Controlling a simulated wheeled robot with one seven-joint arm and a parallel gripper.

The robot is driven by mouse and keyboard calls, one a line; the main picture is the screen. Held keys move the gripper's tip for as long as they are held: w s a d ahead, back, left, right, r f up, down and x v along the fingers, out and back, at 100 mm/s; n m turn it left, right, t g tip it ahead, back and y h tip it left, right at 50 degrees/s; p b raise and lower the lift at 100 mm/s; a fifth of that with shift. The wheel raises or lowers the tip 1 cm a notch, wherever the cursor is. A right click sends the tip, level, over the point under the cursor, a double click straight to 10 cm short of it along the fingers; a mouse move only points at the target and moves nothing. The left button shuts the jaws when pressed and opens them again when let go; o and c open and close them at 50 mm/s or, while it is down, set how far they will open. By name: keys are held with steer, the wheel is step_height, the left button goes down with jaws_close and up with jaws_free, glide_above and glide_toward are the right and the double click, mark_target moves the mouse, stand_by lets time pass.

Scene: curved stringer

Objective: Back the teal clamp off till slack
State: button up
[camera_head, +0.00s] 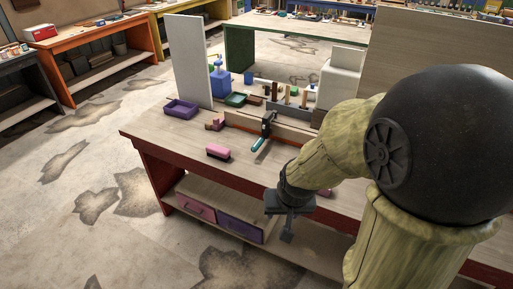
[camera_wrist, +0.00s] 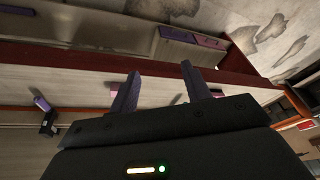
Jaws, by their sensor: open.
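The teal clamp (camera_head: 265,130) stands on the wooden workbench (camera_head: 165,133), at the long brown stringer strip (camera_head: 290,133). It has a dark body, and its teal handle slants down toward the bench's front. My gripper (camera_head: 287,236) hangs in front of the bench's red front edge, below the top and apart from the clamp. In the wrist view my gripper (camera_wrist: 160,68) has two spread fingers with nothing between them. A dark piece with a bluish end (camera_wrist: 47,122) at the left there may be the clamp; I cannot tell for sure.
A pink brush-like block (camera_head: 218,152) lies left of the clamp. A purple tray (camera_head: 181,109), a blue box (camera_head: 219,84) and a green tray (camera_head: 236,99) stand behind. Pink (camera_head: 196,208) and purple (camera_head: 240,228) drawers sit under the bench. The front bench top is mostly clear.

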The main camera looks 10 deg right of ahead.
steer(key=w+a+f+m+t+b, duration=0.2)
steer(key=w+a+m+t, duration=0.15)
steer(key=w+m, duration=0.4)
steer(key=w+a+f+m+t+b, duration=0.2)
steer(key=w+a+m+t+b, duration=0.15)
steer(key=w, duration=0.75)
steer(key=w+a+f+m+t+b, duration=0.2)
steer(key=w+a+m, duration=0.3)
steer(key=w, duration=0.4)
steer(key=m+t+h+b, duration=0.2)
steer(key=m+h+b, duration=0.7)
steer(key=m, duration=1.7)
glide_toward(256, 146)
steer(key=shift+h, duration=0.9)
steer(key=s+a, duration=0.1)
steer(key=s+a+f+p, duration=0.1)
steer(key=a, duration=0.1)
steer(key=s+a+f+p, duration=0.1)
steer(key=s, duration=0.1)
steer(key=shift+a, duration=0.4)
steer(key=p+x, duration=0.2)
steer(key=x, duration=1.5)
steer(key=shift+w+d, duration=0.2)
